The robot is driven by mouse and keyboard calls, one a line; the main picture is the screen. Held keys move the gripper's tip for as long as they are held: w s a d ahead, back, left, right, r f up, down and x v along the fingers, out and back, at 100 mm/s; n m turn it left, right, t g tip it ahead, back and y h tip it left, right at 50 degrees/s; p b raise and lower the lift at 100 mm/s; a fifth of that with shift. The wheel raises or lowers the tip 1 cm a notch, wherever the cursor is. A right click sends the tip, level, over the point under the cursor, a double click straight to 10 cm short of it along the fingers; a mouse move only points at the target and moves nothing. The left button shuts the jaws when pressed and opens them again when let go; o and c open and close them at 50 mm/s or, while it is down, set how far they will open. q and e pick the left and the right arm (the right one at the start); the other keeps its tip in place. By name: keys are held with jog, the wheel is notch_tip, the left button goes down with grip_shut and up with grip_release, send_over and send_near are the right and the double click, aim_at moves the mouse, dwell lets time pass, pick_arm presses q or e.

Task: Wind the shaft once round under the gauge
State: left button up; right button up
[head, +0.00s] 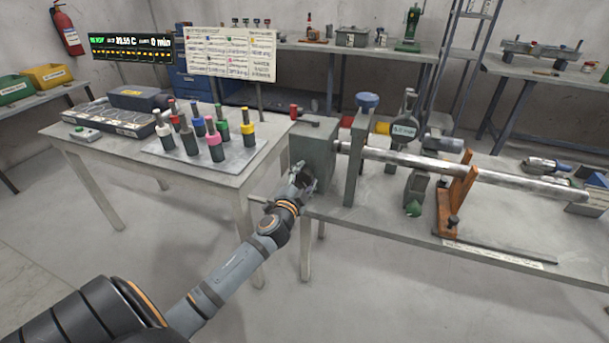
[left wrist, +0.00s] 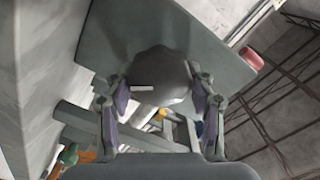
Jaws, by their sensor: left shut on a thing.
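The long metal shaft (head: 470,172) lies level across the right bench, running from a grey block (head: 312,150) to the right. The round dial gauge (head: 404,128) stands above the shaft near its left part. My left gripper (head: 302,182) is at the left face of the grey block. In the left wrist view, its two fingers (left wrist: 160,90) are closed on opposite sides of a dark rounded knob (left wrist: 160,70) with a white mark. The grey block (left wrist: 110,35) is behind the knob there. The knob is mostly hidden in the head view. My right gripper is not in view.
A blue-topped post (head: 367,102) and an orange support (head: 457,200) stand by the shaft. The left table (head: 210,180) holds several coloured-handled tools (head: 215,140) close to my left arm. The floor (head: 370,290) in front is clear.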

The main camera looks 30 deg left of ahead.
pick_arm(q)
jog(key=shift+m, duration=0.5)
jog(key=o, duration=1.1)
jog(key=shift+o, duration=0.2)
jog(key=shift+s, duration=0.1)
jog(key=v, duration=1.2)
